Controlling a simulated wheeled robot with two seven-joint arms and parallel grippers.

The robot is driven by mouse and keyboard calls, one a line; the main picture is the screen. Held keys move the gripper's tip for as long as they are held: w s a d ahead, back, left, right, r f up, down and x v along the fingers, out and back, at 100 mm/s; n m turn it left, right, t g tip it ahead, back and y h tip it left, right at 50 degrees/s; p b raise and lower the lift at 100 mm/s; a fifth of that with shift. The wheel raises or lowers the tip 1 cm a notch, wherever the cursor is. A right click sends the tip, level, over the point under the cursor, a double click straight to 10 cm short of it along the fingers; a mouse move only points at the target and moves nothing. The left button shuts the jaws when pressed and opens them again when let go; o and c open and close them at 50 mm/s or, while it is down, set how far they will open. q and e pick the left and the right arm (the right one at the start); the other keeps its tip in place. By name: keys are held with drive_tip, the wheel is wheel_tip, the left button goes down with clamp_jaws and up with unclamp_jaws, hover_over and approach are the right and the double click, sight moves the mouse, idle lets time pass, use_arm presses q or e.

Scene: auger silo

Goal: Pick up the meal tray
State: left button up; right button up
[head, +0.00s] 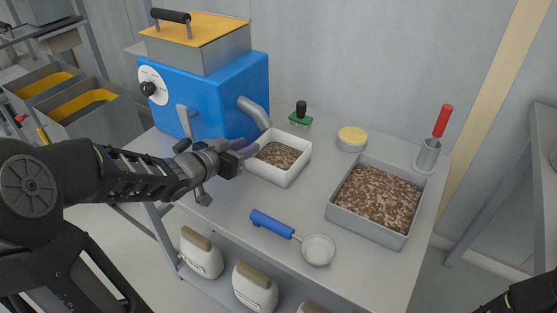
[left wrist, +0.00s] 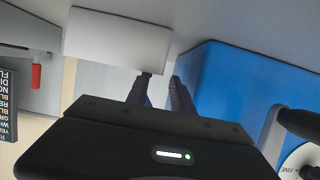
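The white meal tray (head: 281,174), with brown meal in it, sits on the bench under the blue machine's grey spout (head: 253,111). My left gripper (head: 249,149) is at the tray's left end, by its rim. In the left wrist view, the tray's plain white side (left wrist: 115,40) is just beyond the fingers. The fingers (left wrist: 160,85) stand apart with a gap between them, so the gripper is open. One fingertip overlaps the tray's edge in that view; I cannot tell whether it touches. A dark part of my right arm shows at the bottom right corner; its fingertips are not clear.
The blue machine (head: 240,82) stands behind my left gripper. A larger grey bin of meal (head: 367,219) is at the right. A blue-handled scoop (head: 317,250) lies in front. A green-based stamp (head: 300,118), a yellow-topped round tub (head: 352,137) and a red-handled tool (head: 443,121) stand at the back.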

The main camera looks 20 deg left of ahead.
use_arm(q)
drive_tip(key=b+x, duration=0.1)
drive_tip(key=x, duration=0.3)
drive_tip(key=shift+w+f, duration=0.15)
drive_tip(key=shift+w, duration=0.15)
drive_tip(key=shift+c, duration=0.5)
clamp_jaws()
idle(1.0)
